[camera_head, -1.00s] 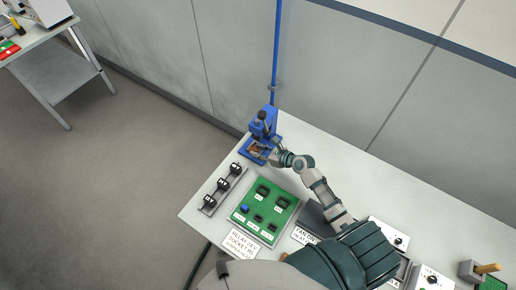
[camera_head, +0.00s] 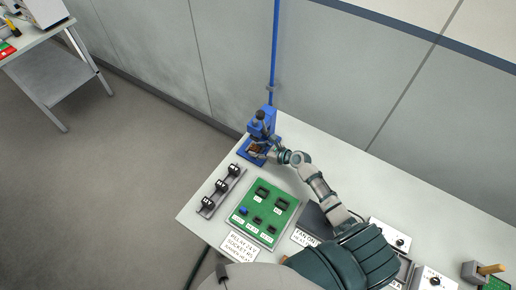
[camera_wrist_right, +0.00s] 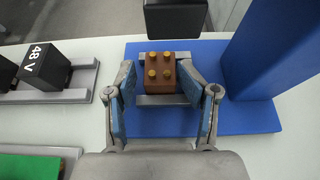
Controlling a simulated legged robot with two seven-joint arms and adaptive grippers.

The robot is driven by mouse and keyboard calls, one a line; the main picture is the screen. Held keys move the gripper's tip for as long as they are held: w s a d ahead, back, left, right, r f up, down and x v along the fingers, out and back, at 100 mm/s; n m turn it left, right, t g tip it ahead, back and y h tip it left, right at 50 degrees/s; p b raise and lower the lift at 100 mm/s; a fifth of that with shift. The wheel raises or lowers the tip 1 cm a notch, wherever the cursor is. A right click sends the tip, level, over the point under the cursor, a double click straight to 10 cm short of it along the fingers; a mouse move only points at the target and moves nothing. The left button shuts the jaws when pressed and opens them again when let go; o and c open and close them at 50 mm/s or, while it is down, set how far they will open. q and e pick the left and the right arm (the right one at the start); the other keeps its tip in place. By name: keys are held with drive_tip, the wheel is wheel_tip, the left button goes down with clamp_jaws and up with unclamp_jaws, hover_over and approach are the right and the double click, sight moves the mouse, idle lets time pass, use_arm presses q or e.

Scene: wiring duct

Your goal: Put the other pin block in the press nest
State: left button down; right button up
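The brown pin block (camera_wrist_right: 168,74) with several gold pins on top sits upright on the blue press base (camera_wrist_right: 255,118), at the grey nest rails (camera_wrist_right: 160,100). It shows small in the head view (camera_head: 257,148). My right gripper (camera_wrist_right: 156,76) is open at the block, one finger on each side. A gap shows at the left finger; the right finger overlaps the block's edge, and I cannot tell if it touches. The black press ram (camera_wrist_right: 176,16) is above and behind the block. The blue press (camera_head: 264,122) stands at the table's back left. My left gripper is out of view.
A rail with black blocks (camera_head: 221,189), one marked 48 V (camera_wrist_right: 44,64), lies left of the press. A green socket board (camera_head: 264,213) lies in front of the press. The blue press column (camera_wrist_right: 270,45) rises close to the right finger.

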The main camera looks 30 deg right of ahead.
drive_tip(key=shift+w+d, duration=0.1)
drive_tip(key=shift+d, duration=0.6)
drive_tip(key=v, duration=0.2)
drive_tip(key=shift+s+d, duration=0.25)
drive_tip(key=shift+d, duration=0.15)
drive_tip(key=v, duration=0.5)
drive_tip(key=a+v, duration=0.1)
drive_tip(key=v, duration=0.2)
drive_tip(key=shift+s+d+r+p, duration=0.2)
drive_tip(key=shift+s+r+p, duration=0.1)
drive_tip(key=shift+s+r, duration=0.15)
drive_tip(key=shift+s+d, duration=0.15)
drive_tip(key=shift+d, duration=0.2)
drive_tip(key=shift+d+f, duration=0.1)
drive_tip(key=shift+d, duration=0.1)
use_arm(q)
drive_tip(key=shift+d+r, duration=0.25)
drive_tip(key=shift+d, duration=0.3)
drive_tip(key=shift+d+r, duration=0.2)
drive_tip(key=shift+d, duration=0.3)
use_arm(e)
drive_tip(key=shift+a, duration=0.2)
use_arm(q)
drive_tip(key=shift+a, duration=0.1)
use_arm(e)
drive_tip(key=shift+a, duration=0.1)
